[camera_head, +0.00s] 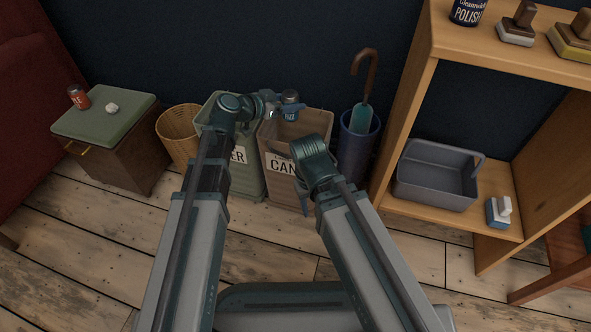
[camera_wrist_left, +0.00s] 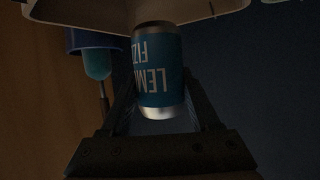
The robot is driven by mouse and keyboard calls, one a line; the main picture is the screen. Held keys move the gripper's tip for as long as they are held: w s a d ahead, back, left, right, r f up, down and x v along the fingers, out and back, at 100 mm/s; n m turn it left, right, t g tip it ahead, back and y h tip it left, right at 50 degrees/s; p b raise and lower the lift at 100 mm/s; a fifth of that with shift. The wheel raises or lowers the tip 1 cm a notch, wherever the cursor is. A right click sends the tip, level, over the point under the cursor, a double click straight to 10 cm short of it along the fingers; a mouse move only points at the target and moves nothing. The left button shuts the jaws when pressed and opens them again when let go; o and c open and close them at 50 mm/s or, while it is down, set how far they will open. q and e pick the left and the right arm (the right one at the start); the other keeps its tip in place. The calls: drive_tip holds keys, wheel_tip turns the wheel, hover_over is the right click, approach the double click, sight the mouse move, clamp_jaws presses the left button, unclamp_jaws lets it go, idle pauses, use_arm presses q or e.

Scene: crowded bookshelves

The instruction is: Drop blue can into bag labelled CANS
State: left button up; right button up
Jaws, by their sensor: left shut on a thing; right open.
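The blue can (camera_head: 291,98) is held by my left gripper (camera_head: 274,108), which is shut on it. In the left wrist view the can (camera_wrist_left: 158,70) is between the fingers of the left gripper (camera_wrist_left: 160,105), with its lettering upside down. The tan bag labelled CANS (camera_head: 290,185) stands on the floor. In the head view the can overlaps the bag's back rim; its exact height above the opening is hard to tell. My right gripper (camera_head: 304,195) is open, low in front of the bag, partly hidden by its wrist, which covers part of the label.
A green bag (camera_head: 247,180) with a partly hidden label stands left of the CANS bag, beside a wicker basket (camera_head: 178,135). A blue umbrella stand (camera_head: 355,150) is on the right. A red can (camera_head: 78,97) sits on the green-topped cabinet (camera_head: 110,120). A wooden shelf (camera_head: 405,125) is further right.

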use_arm(q)
drive_tip(key=shift+f+b, duration=0.3)
drive_tip(key=shift+f, duration=0.4)
use_arm(e)
drive_tip(key=shift+f, duration=0.6)
use_arm(q)
drive_tip(key=shift+r, duration=0.1)
drive_tip(key=o, duration=1.4)
drive_tip(key=shift+c, duration=0.2)
drive_tip(key=p+v, duration=0.5)
drive_tip(key=v, duration=0.8)
drive_tip(key=shift+s+a+r, duration=0.15)
drive_tip(key=shift+a, duration=0.2)
use_arm(e)
drive_tip(key=shift+r, duration=2.65)
